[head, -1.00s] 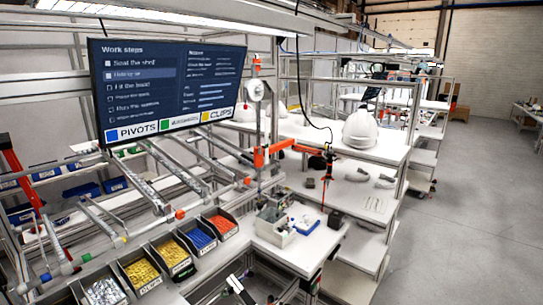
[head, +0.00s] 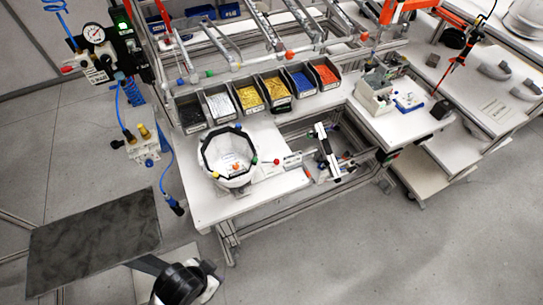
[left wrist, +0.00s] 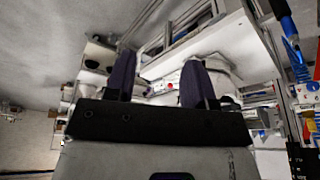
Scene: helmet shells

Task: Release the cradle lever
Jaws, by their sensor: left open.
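A white helmet shell (head: 228,178) sits open side up, with a dark rim, near the front of the white workbench. Small coloured knobs show around it, among them a red knob (head: 276,161) just to its right, on what may be the cradle lever; the lever itself is too small to make out. My left gripper (left wrist: 160,62) is open and empty in the left wrist view, its two dark fingers apart. The workbench edge and a white rounded form lie beyond the fingers, partly hidden. My left gripper's fingers do not show in the head view, and my right gripper is not in view.
Several black bins (head: 248,96) of coloured parts line the bench's back. A grey-white fixture box (head: 374,98) stands on the right-hand table. A pressure gauge (head: 93,34) and blue hoses hang at the left. A dark panel (head: 95,245) lies lower left. Open floor is in front.

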